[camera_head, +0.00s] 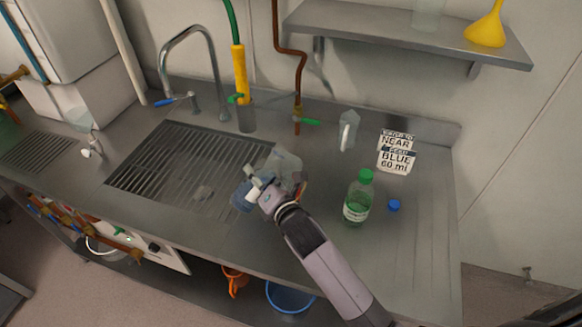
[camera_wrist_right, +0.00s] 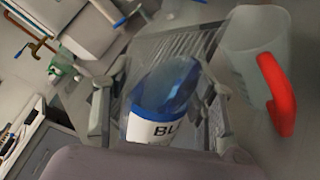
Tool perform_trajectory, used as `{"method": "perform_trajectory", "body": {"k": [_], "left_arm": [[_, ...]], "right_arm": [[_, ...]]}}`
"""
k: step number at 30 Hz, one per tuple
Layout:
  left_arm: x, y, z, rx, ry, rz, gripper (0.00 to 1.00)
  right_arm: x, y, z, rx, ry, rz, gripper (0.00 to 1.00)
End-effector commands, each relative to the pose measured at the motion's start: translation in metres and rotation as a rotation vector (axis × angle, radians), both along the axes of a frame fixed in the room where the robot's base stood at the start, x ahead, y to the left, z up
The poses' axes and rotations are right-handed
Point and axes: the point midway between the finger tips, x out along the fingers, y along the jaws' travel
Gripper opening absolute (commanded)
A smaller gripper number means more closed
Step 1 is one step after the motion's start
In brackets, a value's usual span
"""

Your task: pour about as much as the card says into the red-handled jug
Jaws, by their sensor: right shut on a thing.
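My right gripper (camera_head: 262,188) is shut on a clear bottle of blue liquid (camera_head: 241,197) over the front right of the drain grating. In the right wrist view the blue bottle (camera_wrist_right: 165,95) sits between the fingers (camera_wrist_right: 165,110), its label partly reading "BL". Its exact tilt is hard to tell. The clear red-handled jug (camera_head: 284,160) stands just behind the gripper, partly hidden; it also shows in the wrist view (camera_wrist_right: 246,62), with no blue visible inside. My left gripper is out of view.
A green-capped bottle (camera_head: 357,200) and a loose blue cap (camera_head: 394,205) stand right of the gripper. A clear jug with a pale handle (camera_head: 348,132) and a grey beaker (camera_head: 247,117) are further back. The tap (camera_head: 190,60) arches behind the grating. The counter's right end is clear.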

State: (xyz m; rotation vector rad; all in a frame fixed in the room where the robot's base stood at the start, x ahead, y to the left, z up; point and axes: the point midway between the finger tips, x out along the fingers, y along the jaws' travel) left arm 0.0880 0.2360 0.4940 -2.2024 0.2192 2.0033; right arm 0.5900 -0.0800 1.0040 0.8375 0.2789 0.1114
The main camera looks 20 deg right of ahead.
Motion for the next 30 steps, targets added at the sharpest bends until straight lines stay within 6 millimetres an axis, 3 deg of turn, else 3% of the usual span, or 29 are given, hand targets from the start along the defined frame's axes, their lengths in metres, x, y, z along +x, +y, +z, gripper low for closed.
{"method": "perform_trajectory", "body": {"k": [1, 3, 5, 7, 22, 30], "left_arm": [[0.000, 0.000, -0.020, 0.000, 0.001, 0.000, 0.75], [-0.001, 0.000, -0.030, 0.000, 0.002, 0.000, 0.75], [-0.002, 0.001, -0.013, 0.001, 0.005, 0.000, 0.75], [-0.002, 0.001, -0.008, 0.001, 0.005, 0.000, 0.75], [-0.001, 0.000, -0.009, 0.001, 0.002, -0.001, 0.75], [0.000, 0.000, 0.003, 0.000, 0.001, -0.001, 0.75]], "right_arm": [[0.000, 0.001, -0.020, 0.031, 0.011, -0.001, 0.13], [-0.001, 0.004, -0.031, 0.074, 0.026, 0.000, 0.13], [-0.001, 0.004, -0.010, 0.111, 0.037, -0.001, 0.13], [-0.002, 0.006, -0.004, 0.153, 0.053, 0.000, 0.13], [-0.004, 0.010, 0.009, 0.348, 0.135, 0.001, 0.13], [-0.003, 0.007, 0.016, 0.404, 0.157, 0.002, 0.13]]}}
